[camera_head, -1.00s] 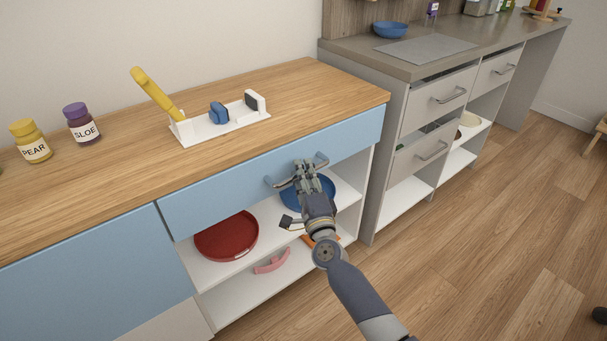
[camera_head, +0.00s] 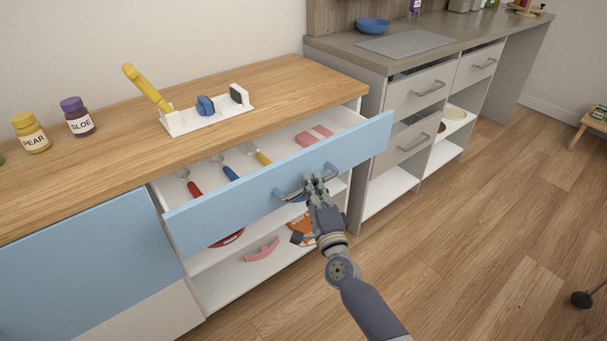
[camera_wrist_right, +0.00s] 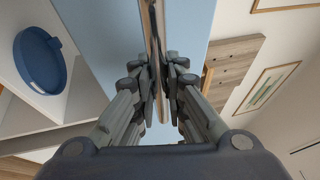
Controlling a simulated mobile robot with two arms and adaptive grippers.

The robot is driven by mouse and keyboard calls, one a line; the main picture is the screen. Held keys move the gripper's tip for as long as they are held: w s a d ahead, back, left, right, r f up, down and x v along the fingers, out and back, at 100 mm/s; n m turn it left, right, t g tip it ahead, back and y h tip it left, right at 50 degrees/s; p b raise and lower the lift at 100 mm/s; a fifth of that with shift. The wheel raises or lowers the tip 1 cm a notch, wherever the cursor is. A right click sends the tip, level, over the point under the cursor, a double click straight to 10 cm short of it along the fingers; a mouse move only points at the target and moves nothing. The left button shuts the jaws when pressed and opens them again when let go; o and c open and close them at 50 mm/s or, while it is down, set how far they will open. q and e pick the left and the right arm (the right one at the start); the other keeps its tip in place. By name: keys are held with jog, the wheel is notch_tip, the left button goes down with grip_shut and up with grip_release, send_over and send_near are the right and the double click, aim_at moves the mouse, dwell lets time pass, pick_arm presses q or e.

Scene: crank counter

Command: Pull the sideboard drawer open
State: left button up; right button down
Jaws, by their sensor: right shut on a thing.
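The sideboard drawer has a light blue front (camera_head: 240,198) and stands partly pulled out in the head view. Inside it are several utensils with red, blue and yellow handles, and pink items (camera_head: 314,135) at the right. My right gripper (camera_head: 314,183) is shut on the drawer's metal bar handle (camera_head: 291,192). In the right wrist view the fingers (camera_wrist_right: 160,82) close around the handle (camera_wrist_right: 156,35), with the blue drawer front behind it. My left gripper is not in view.
Open shelves below hold a pink item (camera_head: 262,249) and other things. A grey counter (camera_head: 440,50) stands right. The floor (camera_head: 460,260) in front is mostly clear.

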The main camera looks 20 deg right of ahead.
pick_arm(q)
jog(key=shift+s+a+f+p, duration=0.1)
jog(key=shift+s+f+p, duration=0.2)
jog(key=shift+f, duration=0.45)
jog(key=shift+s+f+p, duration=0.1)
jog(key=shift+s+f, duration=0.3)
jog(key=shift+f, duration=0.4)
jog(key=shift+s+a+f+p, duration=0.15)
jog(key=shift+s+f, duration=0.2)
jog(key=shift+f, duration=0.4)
pick_arm(e)
jog(key=s+d, duration=0.4)
jog(key=s, duration=0.7)
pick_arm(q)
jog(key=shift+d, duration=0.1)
pick_arm(e)
jog(key=c, duration=1.6)
grip_release()
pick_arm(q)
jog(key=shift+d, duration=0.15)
pick_arm(e)
jog(key=s+f, duration=0.2)
jog(key=s, duration=0.9)
jog(key=shift+s+a+f, duration=0.15)
jog(key=shift+s+a, duration=0.2)
